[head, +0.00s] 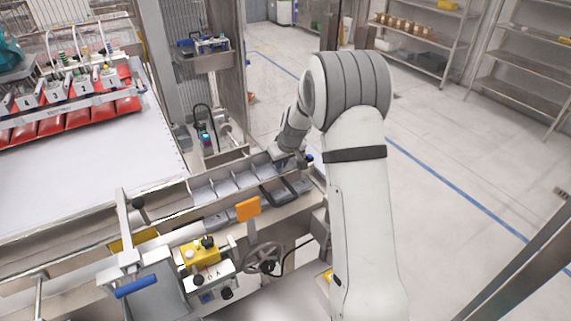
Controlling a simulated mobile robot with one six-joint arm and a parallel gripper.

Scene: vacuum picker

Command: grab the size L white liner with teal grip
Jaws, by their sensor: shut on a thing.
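My gripper (293,161) is low over the right end of a metal tray with dividers (218,188). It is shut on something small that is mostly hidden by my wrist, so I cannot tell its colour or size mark. A small dark blue spot shows just right of the fingers, and I cannot tell what it belongs to. Dark loop-shaped pieces (291,188) lie at the tray's right end, just below my gripper. I cannot make out a white liner with a teal grip anywhere in view.
A white table (90,170) with red pouches (60,125) is at left. A small metal shelf (204,62) stands behind the tray. An orange plate (248,208), a handwheel (262,258) and a yellow control box (201,252) are in front. Open floor (450,140) lies right.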

